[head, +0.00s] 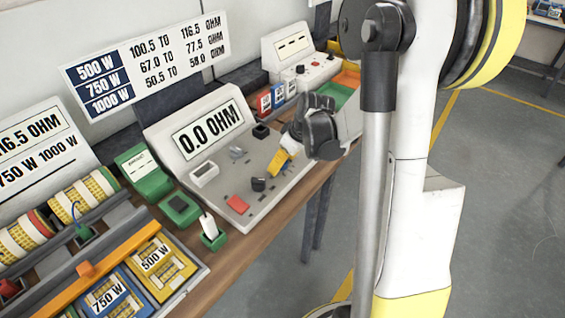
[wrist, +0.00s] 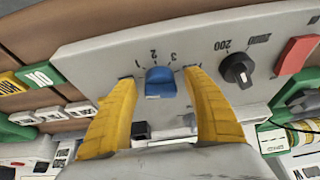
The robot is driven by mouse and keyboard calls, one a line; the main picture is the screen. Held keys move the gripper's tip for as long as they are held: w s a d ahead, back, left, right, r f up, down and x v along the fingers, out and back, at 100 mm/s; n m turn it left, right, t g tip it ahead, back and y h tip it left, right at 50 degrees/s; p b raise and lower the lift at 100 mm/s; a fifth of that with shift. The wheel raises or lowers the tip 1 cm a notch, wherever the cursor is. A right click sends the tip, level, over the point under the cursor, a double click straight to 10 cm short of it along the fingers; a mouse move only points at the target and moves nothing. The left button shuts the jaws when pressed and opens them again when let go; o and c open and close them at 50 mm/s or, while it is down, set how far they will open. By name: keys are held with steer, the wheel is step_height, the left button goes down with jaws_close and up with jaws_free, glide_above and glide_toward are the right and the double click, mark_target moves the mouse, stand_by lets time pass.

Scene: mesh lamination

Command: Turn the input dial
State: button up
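A blue dial (wrist: 160,83) sits on the grey panel of the meter, with the marks 1, 2 and 3 around it. In the wrist view, my gripper (wrist: 159,84) is open, with one yellow finger on each side of the blue dial. A gap shows between each finger and the dial. In the head view, my gripper (head: 281,161) reaches down over the right part of the meter (head: 231,160) and hides the blue dial. A black dial (wrist: 237,70) marked 200 is to the right of the fingers in the wrist view; it also shows in the head view (head: 258,184).
A red button (wrist: 298,55) is beyond the black dial. The meter's display (head: 207,130) reads 0.0 OHM. A green block (head: 180,208) and a green holder (head: 213,238) stand at the meter's left. A white box (head: 300,60) stands behind. The floor at the right is open.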

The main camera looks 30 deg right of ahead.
steer(key=c, duration=1.1)
steer(key=shift+m, duration=0.3)
steer(key=m+h, duration=0.1)
steer(key=m, duration=0.1)
steer(key=shift+a+m, duration=0.1)
steer(key=shift+m, duration=0.3)
steer(key=m+h, duration=0.2)
steer(key=m, duration=0.2)
steer(key=shift+a+m, duration=0.1)
steer(key=shift+m, duration=0.2)
steer(key=m+g+h, duration=0.1)
steer(key=m, duration=0.2)
steer(key=shift+b, duration=0.35)
steer(key=m+g+h, duration=0.1)
steer(key=m, duration=0.3)
steer(key=shift+m, duration=0.3)
